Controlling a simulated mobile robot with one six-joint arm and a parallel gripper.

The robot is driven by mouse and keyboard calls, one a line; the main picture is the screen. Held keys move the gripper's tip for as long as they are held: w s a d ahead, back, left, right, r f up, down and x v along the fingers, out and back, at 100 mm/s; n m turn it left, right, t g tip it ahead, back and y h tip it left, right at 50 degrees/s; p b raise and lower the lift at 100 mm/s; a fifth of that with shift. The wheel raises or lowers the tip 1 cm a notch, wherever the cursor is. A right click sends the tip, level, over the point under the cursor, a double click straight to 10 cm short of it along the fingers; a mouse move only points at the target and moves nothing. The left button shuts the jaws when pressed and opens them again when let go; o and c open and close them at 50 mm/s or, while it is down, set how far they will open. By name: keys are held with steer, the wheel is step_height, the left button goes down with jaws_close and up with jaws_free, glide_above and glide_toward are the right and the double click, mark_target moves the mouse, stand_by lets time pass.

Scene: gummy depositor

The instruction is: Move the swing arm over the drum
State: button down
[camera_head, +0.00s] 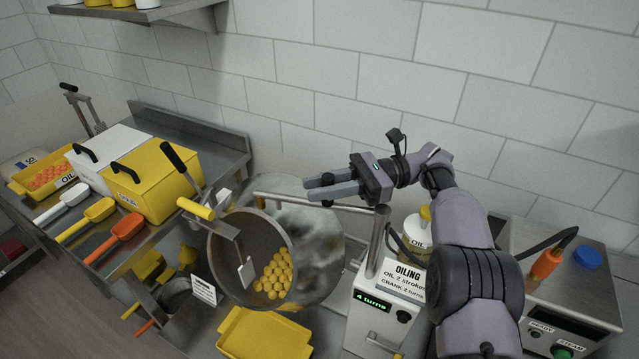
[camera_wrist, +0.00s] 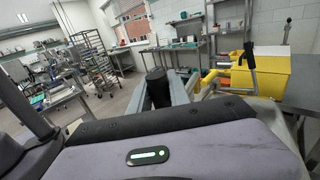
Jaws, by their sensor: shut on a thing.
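The steel drum (camera_head: 220,278) lies tilted with its open mouth to the front, and yellow gummies (camera_head: 274,274) rest inside it. The swing arm (camera_head: 290,199) is a thin metal bar running left from an upright post (camera_head: 377,243) and passing above the drum's upper rim. Its left end bends down near the drum mouth. My gripper (camera_head: 326,192) is above the drum's right side, with its fingers around a black knob at the bar. The black knob (camera_wrist: 157,88) shows between the fingers in the wrist view. How the knob joins the bar is partly hidden.
The oiling box (camera_head: 372,325) reads "4 turns". An oil bottle (camera_head: 417,232) stands behind it. A yellow bin (camera_head: 160,178) and scoops are at left; a yellow tray (camera_head: 263,335) is below the drum.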

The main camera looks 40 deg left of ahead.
steer(key=shift+r, duration=0.25)
steer(key=c, duration=1.5)
jaws_free()
steer(key=shift+w+d, duration=0.1)
steer(key=shift+o, duration=1.3)
steer(key=shift+d+r, duration=0.1)
steer(key=shift+d, duration=0.25)
steer(key=shift+a, duration=0.25)
step_height(320, 180, up, 4)
steer(key=shift+f+p, duration=0.25)
steer(key=shift+p, duration=0.45)
steer(key=s+d+r, duration=0.1)
steer(key=s+d, duration=0.8)
steer(key=d, duration=0.4)
steer(key=shift+s+p, duration=0.15)
steer(key=shift+p, duration=0.15)
steer(key=shift+d+r, duration=0.1)
